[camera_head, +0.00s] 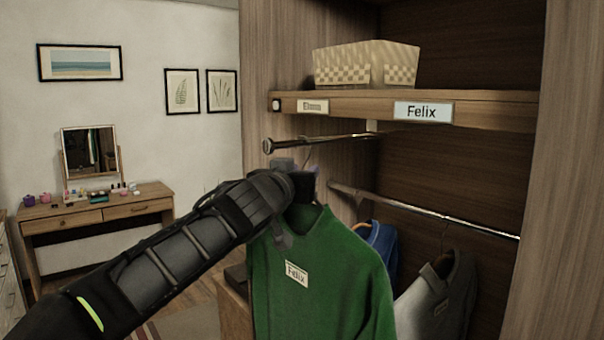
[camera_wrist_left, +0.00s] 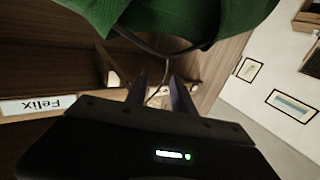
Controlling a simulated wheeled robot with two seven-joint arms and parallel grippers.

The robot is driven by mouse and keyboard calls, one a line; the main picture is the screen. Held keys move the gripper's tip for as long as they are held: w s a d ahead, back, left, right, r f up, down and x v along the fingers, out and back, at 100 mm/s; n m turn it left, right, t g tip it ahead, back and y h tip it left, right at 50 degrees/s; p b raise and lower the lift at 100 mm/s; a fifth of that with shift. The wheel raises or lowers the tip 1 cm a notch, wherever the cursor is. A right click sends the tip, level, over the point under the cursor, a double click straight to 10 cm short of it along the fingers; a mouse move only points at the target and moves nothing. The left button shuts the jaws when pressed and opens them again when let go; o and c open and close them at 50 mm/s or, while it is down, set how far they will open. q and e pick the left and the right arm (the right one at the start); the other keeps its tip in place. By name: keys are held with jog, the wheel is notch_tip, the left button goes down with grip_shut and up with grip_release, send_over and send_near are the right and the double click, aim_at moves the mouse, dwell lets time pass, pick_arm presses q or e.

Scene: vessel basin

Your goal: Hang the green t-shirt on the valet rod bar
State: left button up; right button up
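The green t-shirt (camera_head: 325,270), with a "Felix" tag, hangs upright on a dark hanger (camera_head: 308,190). It also shows at the top of the left wrist view (camera_wrist_left: 190,20). The hanger's thin hook (camera_head: 308,155) rises to the valet rod bar (camera_head: 322,139), a short metal rod under the shelf. The hook seems to meet the bar, but I cannot tell for sure whether it rests over it. My left gripper (camera_head: 298,170) is at the hanger's neck. In the left wrist view its fingers (camera_wrist_left: 158,88) stand apart, with the thin hook between them. My right gripper is out of view.
A lower closet rod (camera_head: 450,219) holds a blue garment (camera_head: 380,245) and a grey one (camera_head: 440,300), right of the green t-shirt. The shelf (camera_head: 470,105) above carries a basket (camera_head: 365,65) and "Elena" and "Felix" labels. A vanity table (camera_head: 95,215) stands far left.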

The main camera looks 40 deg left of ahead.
pick_arm(q)
jog(key=shift+s, duration=0.1)
jog(key=b+v, duration=0.2)
jog(key=v, duration=0.5)
jog(key=shift+s, duration=0.3)
jog(key=shift+d, duration=0.15)
